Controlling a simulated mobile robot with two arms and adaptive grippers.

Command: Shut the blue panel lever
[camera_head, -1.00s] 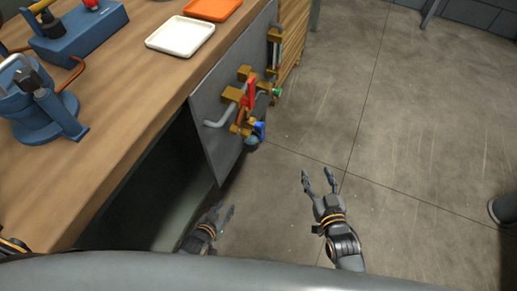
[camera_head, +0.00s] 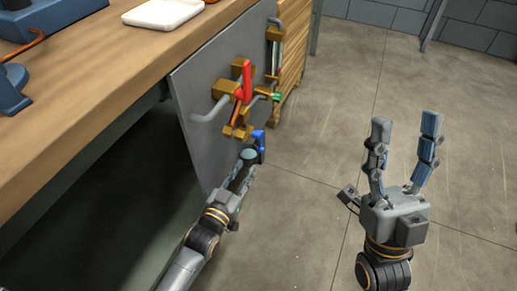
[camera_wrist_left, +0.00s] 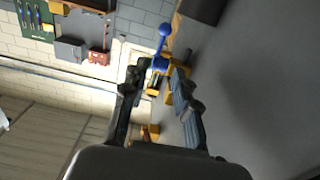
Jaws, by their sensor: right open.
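The blue lever (camera_head: 260,140) is at the lower edge of the grey upright panel (camera_head: 190,105), below a red lever (camera_head: 247,80). In the left wrist view the blue lever (camera_wrist_left: 161,50), with a ball end, shows ahead of and between the fingertips. My left gripper (camera_head: 245,170) is just below and in front of it in the head view. Its fingers are apart in the left wrist view (camera_wrist_left: 157,82), and I see no grip on the lever. My right gripper (camera_head: 406,120) is open and empty, over the floor to the right.
Brass-coloured blocks (camera_head: 227,90) and a grey bent handle (camera_head: 210,115) stick out from the panel near the levers. A small green part (camera_head: 276,97) is to their right. The wooden bench (camera_head: 80,95) lies at left, with a white tray (camera_head: 162,14). The floor (camera_head: 320,130) at right is clear.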

